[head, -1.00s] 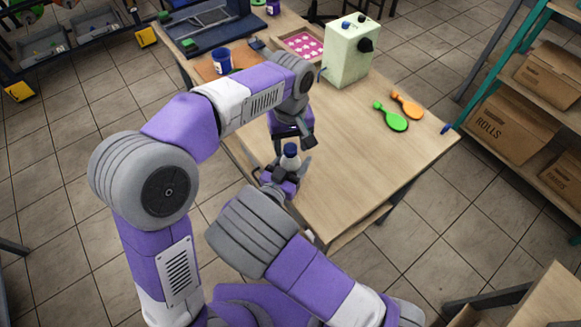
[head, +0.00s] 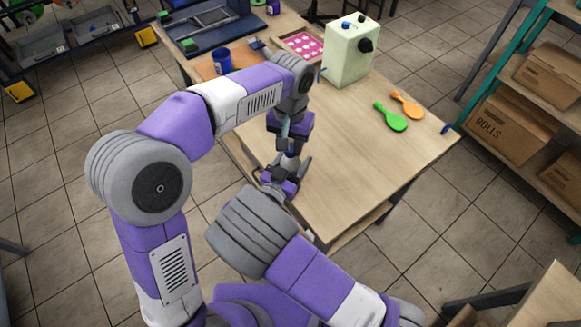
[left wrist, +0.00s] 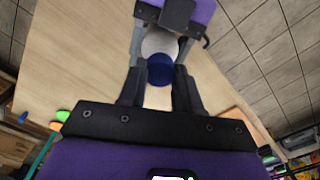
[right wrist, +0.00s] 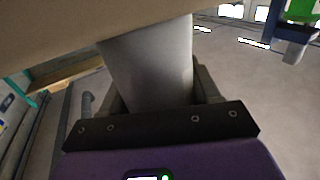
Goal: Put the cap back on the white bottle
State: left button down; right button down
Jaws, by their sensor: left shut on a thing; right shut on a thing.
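The white bottle (right wrist: 148,62) stands between the fingers of my right gripper (head: 286,172), which is shut on it above the near left part of the table. The blue cap (left wrist: 160,70) is at the top of the bottle, whose pale body (left wrist: 160,43) shows just beyond it in the left wrist view. My left gripper (head: 290,148) reaches down from above, with its fingers (left wrist: 158,84) shut on the cap. In the head view the grippers hide most of the bottle and cap. I cannot tell how firmly the cap is seated.
The wooden table (head: 350,140) is mostly clear to the right. Green (head: 392,118) and orange (head: 407,105) paddle-shaped items lie there. A pale green machine (head: 348,52), a pink tray (head: 302,45) and a blue cup (head: 221,60) stand farther back. Shelves with boxes (head: 515,125) are at right.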

pick_arm(q)
jog(key=m, duration=0.4)
jog(key=shift+m, duration=0.4)
jog(key=c, duration=0.7)
grip_release()
notch_tip(320, 180, up, 12)
pick_arm(e)
jog(key=shift+c, duration=0.8)
grip_release()
